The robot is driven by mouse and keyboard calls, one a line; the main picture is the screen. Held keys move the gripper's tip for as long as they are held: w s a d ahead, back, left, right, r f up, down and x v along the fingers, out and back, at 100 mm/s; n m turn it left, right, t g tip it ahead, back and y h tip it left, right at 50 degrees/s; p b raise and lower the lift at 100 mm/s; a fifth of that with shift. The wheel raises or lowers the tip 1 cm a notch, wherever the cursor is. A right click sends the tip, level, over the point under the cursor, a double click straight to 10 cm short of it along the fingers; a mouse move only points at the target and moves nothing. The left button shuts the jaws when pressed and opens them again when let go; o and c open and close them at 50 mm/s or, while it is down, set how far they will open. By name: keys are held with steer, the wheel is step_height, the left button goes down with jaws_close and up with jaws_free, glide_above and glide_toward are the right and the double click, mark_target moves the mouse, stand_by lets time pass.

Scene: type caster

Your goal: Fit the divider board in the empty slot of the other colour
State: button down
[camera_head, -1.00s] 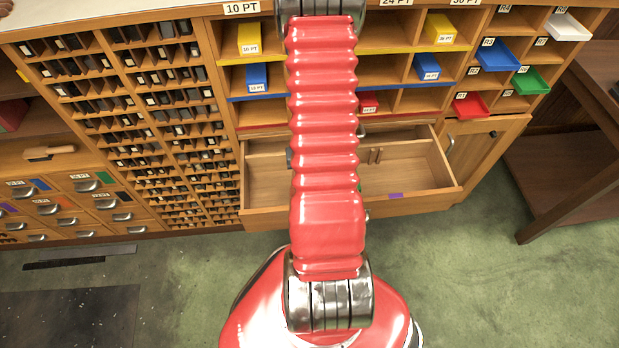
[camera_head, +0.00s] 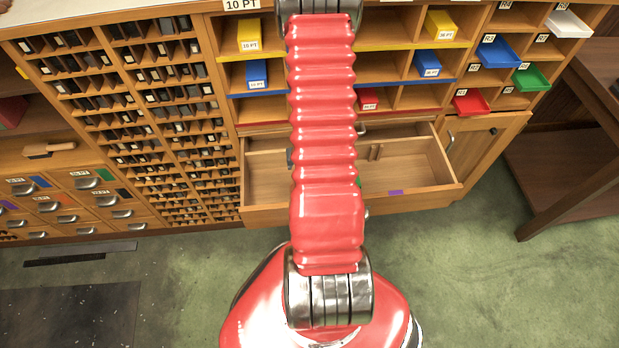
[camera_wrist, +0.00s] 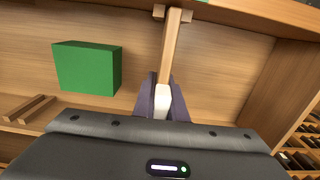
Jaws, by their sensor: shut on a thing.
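My gripper (camera_wrist: 163,100) is shut on a pale wooden divider board (camera_wrist: 172,50) with a white near end. In the wrist view the board stands out from the jaws, and its far end appears between two small wooden cleats (camera_wrist: 159,12) on the drawer wall. I cannot tell how deep it sits. A green mark (camera_wrist: 203,1) is on the rim just right of these cleats. Another cleat pair (camera_wrist: 27,109) stands apart at the left. In the head view, a purple mark (camera_head: 396,192) is on the open drawer's front rim (camera_head: 425,199). My arm hides the gripper and board there.
A green block (camera_wrist: 87,68) stands in the drawer, left of the board. The drawer's right part is clear in the head view. Above are shelves with coloured boxes (camera_head: 440,25) and small trays (camera_head: 470,102). A type case (camera_head: 165,80) is at the left.

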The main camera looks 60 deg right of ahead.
steer(key=shift+f, duration=1.05)
steer(key=c, duration=1.7)
jaws_free()
steer(key=shift+r, duration=0.1)
steer(key=shift+r, duration=6.75)
